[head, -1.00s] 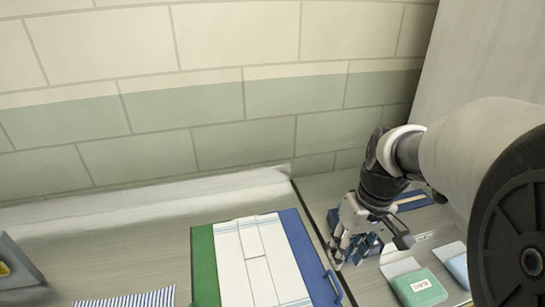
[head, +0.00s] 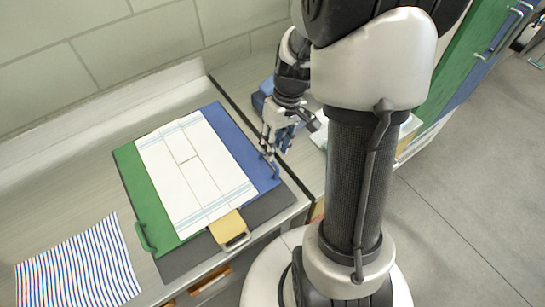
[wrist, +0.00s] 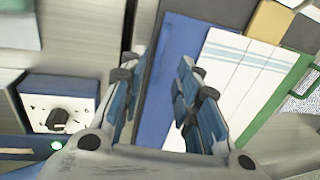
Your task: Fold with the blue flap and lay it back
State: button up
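The folding board has a blue flap (head: 243,140) on the right, a green flap (head: 150,200) on the left and a yellow flap (head: 229,227) at the front. All lie flat. A white cloth (head: 190,175) with thin blue lines near its ends lies flat on the middle, with seams along it. My gripper (head: 277,143) is near the blue flap's right edge, close to its dark handle (head: 268,163). In the wrist view my gripper (wrist: 158,75) has its fingers apart, with the blue flap (wrist: 183,60) behind them. The handle does not show clearly there; contact cannot be told.
A blue-and-white striped cloth (head: 80,265) lies on the counter at front left. A blue box with a black knob (wrist: 58,112) stands beside my gripper in the wrist view. My own column hides much of the right side.

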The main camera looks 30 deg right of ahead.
jog(key=shift+a+f+b, duration=0.2)
jog(key=shift+f+b, duration=0.05)
jog(key=shift+f, duration=0.8)
jog(key=shift+a+f+b, duration=0.2)
jog(key=shift+f+b, duration=0.05)
jog(key=shift+f, duration=0.8)
jog(key=shift+c, duration=0.2)
grip_shut()
